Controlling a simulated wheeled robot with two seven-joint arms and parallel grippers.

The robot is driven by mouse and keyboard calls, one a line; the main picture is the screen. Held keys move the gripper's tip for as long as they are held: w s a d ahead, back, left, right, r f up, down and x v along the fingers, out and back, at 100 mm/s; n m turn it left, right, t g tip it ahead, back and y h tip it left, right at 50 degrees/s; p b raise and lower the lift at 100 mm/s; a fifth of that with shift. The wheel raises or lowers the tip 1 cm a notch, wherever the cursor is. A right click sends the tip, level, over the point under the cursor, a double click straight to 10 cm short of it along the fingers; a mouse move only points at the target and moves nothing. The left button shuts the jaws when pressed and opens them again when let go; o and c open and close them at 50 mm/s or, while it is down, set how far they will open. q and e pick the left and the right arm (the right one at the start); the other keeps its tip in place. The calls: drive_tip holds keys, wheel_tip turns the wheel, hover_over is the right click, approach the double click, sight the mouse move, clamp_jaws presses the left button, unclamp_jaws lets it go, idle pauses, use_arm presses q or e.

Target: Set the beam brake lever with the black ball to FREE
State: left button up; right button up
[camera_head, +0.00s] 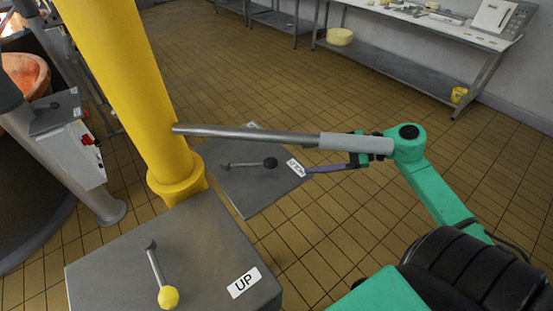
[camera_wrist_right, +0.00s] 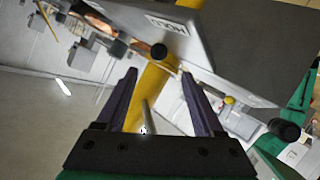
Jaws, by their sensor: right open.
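The lever with the black ball (camera_head: 270,163) lies on a grey panel (camera_head: 255,195) beyond the yellow column. Its ball end points right, toward a small white label (camera_head: 296,168) that is too small to read surely. My right gripper (camera_head: 318,158) is just right of the panel; one purple finger shows and the other is hidden behind a metal bar. In the wrist view the right gripper (camera_wrist_right: 158,80) is open, with the black ball (camera_wrist_right: 158,50) ahead of its fingertips, apart from them. The label (camera_wrist_right: 168,25) is beside the ball. My left gripper is not in view.
A metal bar with a grey sleeve (camera_head: 250,134) crosses above the panel, in front of my gripper. The yellow column (camera_head: 125,80) stands left. A nearer box (camera_head: 200,255) has a yellow-ball lever (camera_head: 168,297) and an UP label (camera_head: 244,282). A bench (camera_head: 420,20) stands at the back; the floor between is clear.

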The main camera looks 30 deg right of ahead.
sight(277, 161)
drive_tip(key=p+x, duration=0.1)
drive_tip(key=x, duration=0.8)
drive_tip(key=shift+w+a+p, duration=0.3)
drive_tip(key=shift+p, duration=0.05)
drive_tip(key=shift+w+a+f, duration=0.15)
drive_tip(key=shift+f, duration=0.1)
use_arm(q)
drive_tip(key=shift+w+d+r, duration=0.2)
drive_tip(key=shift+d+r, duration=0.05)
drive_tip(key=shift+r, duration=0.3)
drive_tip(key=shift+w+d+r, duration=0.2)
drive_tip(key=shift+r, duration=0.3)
use_arm(e)
clamp_jaws()
